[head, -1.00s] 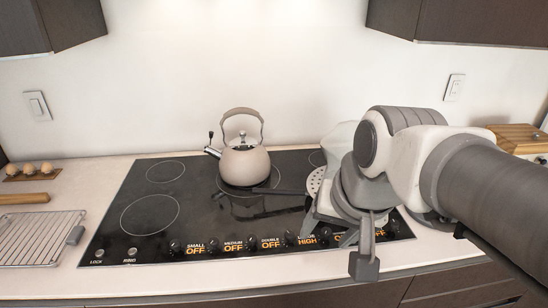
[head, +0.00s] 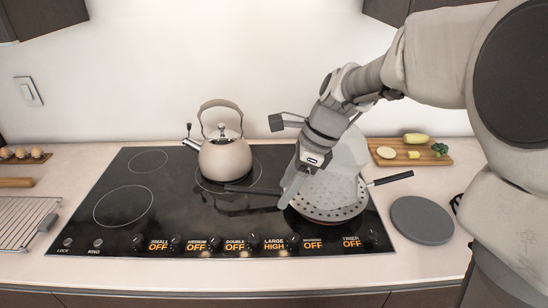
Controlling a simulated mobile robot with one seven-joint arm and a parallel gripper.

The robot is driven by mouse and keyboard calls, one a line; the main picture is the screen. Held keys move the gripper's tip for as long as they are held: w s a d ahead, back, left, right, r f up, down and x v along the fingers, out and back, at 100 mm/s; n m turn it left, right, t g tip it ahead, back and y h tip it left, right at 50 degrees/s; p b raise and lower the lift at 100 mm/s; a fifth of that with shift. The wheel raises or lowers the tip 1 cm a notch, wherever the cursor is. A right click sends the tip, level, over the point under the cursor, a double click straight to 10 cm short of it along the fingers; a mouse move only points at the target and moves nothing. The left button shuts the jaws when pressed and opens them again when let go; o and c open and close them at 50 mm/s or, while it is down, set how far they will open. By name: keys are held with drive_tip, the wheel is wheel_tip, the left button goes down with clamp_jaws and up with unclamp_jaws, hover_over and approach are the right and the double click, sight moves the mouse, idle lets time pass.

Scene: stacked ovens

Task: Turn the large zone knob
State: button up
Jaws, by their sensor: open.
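A black glass cooktop (head: 225,225) has a row of knobs and lit orange readouts along its front edge. The large zone readout (head: 273,244) says HIGH, while the other cooking zones read OFF. Dark knobs flank this readout, one on its left (head: 252,243) and one on its right (head: 293,241); which belongs to the large zone is hard to tell. My gripper (head: 305,188) is open, pointing down over the left side of the covered pan, behind the knob row and apart from the knobs. Its pale fingers partly hide the pan.
The pan with a perforated cover (head: 340,196) sits at the cooktop's right. A beige kettle (head: 226,158) stands behind left. A grey disc (head: 421,219) and a board with vegetables (head: 408,152) lie right. A wire rack (head: 22,218) lies left. The counter's front edge is clear.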

sight(255, 238)
drive_tip(key=b+x, duration=0.2)
drive_tip(key=x, duration=1.5)
drive_tip(key=shift+w+a+f+b, duration=0.1)
drive_tip(key=shift+a+f+b, duration=0.15)
drive_tip(key=shift+b, duration=0.1)
clamp_jaws()
